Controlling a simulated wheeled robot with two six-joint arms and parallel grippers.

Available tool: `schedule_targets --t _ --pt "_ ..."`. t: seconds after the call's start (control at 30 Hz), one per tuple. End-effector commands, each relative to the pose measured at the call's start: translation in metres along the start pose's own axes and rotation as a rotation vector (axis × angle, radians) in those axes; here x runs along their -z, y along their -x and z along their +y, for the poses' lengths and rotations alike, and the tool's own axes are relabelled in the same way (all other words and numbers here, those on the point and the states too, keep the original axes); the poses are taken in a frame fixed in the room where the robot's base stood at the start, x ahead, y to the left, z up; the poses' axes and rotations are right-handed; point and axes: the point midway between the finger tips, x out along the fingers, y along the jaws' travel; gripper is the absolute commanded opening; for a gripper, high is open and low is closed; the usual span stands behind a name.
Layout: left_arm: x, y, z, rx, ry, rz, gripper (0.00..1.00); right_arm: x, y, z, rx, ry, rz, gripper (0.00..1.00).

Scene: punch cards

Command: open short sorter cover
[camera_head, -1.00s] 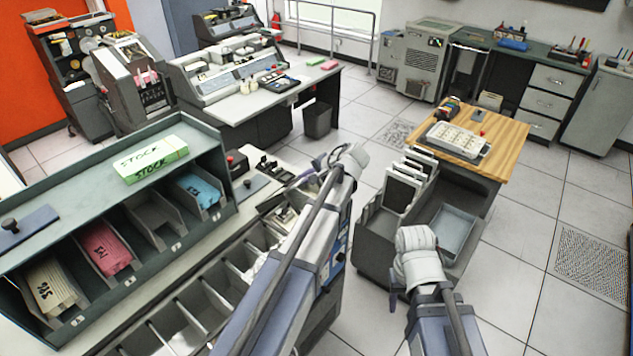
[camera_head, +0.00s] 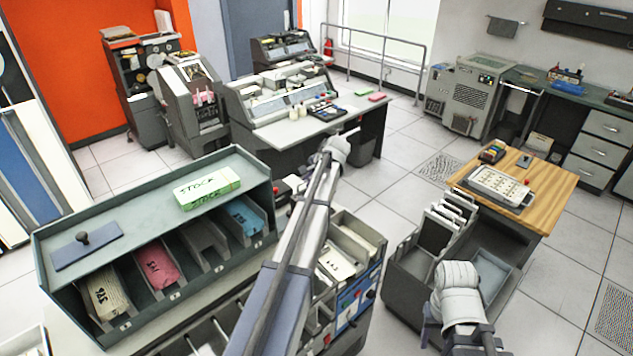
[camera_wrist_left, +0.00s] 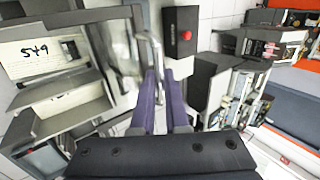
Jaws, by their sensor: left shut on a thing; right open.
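My left gripper (camera_head: 336,148) is at the far end of the left arm, above the sorter (camera_head: 358,237), which has card pockets and a blue side panel. In the left wrist view its two purple fingers (camera_wrist_left: 160,90) are close together on a thin pale bar, the cover handle (camera_wrist_left: 147,45). A see-through, blurred cover panel (camera_wrist_left: 112,45) lies left of the handle. How far the cover is raised I cannot tell. In the head view my arm hides the handle. My right gripper (camera_head: 428,334) is low beside the cart, partly hidden by its wrist, open and apart from the sorter.
A green card rack (camera_head: 150,200) with a stock box (camera_head: 207,187) stands left of the sorter. A wood-topped cart (camera_head: 545,190) is at right. A white console desk (camera_head: 300,130) stands behind. A black block with a red button (camera_wrist_left: 184,36) is right of the fingers.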

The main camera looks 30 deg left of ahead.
Motion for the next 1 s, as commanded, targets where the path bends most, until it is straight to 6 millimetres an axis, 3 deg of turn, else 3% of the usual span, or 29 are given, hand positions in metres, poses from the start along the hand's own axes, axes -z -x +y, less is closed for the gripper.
schedule_targets --t 0.67,0.7,0.93,1.0 --pt "-0.002 -0.008 -0.007 -0.057 0.003 0.0 0.0 0.0 0.004 0.0 0.0 -0.004 0.0 0.5" --pt "-0.002 -0.008 -0.007 -0.057 0.003 0.0 0.17 0.0 0.004 0.0 0.0 -0.003 0.0 0.5" --pt "-0.002 -0.004 -0.008 -0.057 0.002 0.0 0.42 -0.001 0.008 0.001 0.0 -0.005 0.0 0.5" --pt "-0.003 0.004 -0.009 -0.058 0.003 0.0 0.42 -0.001 0.015 0.001 0.001 -0.007 0.0 0.5"
